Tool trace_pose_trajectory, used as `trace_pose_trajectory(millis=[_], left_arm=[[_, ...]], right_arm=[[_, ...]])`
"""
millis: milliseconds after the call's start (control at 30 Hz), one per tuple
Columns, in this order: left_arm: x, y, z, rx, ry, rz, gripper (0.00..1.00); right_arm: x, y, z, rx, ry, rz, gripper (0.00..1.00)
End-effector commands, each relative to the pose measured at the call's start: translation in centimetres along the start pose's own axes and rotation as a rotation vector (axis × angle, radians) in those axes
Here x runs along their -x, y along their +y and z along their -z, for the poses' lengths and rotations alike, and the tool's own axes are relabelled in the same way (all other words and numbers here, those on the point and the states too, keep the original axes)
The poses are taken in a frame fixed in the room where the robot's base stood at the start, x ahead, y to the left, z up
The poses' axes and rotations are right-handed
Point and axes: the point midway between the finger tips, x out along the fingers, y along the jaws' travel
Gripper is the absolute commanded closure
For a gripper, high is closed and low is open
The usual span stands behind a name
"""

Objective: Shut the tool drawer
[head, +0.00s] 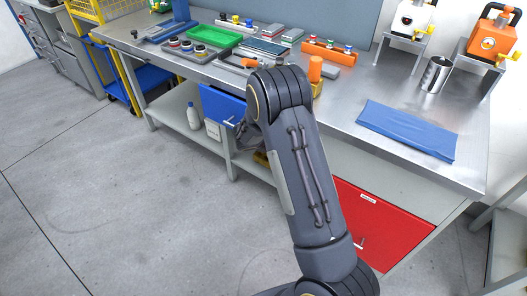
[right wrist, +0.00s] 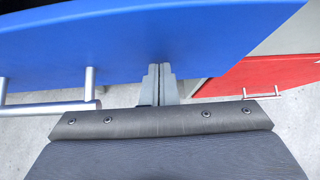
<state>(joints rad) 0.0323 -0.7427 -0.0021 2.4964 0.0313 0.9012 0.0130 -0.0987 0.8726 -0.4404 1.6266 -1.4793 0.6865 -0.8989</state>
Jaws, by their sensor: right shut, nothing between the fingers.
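A blue drawer front (head: 221,104) with a metal handle is below the metal workbench (head: 345,95), left of my right arm in the head view. How far it stands out is hard to tell. In the right wrist view the blue panel (right wrist: 130,45) fills the top, with its bar handle (right wrist: 50,106) at left. My right gripper (right wrist: 160,70) is shut and empty, its fingertips at the panel's face, right of the handle. I cannot tell whether they touch it. In the head view my arm mostly hides this gripper. My left gripper is not in view.
A red front (head: 385,225) with a handle is under the bench's right end. A blue cloth (head: 407,130), a steel cup (head: 436,74), a green tray (head: 208,37) and small tools lie on the bench. Bottles (head: 194,116) stand on the lower shelf. The floor at left is clear.

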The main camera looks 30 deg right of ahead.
Motion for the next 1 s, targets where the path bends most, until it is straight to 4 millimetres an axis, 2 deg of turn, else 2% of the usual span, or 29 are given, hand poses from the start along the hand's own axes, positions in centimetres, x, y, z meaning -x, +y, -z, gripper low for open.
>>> trace_pose_trajectory(millis=[200,400,1000], left_arm=[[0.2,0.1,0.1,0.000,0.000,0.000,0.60],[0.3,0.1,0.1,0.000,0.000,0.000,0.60],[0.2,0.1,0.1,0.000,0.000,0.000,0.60]], right_arm=[[-2.2,0.0,-1.9,-0.002,0.001,0.001,1.00],[-3.0,0.0,-2.7,-0.001,0.000,0.001,1.00],[-2.8,0.1,-2.9,-0.002,-0.008,0.002,1.00]])
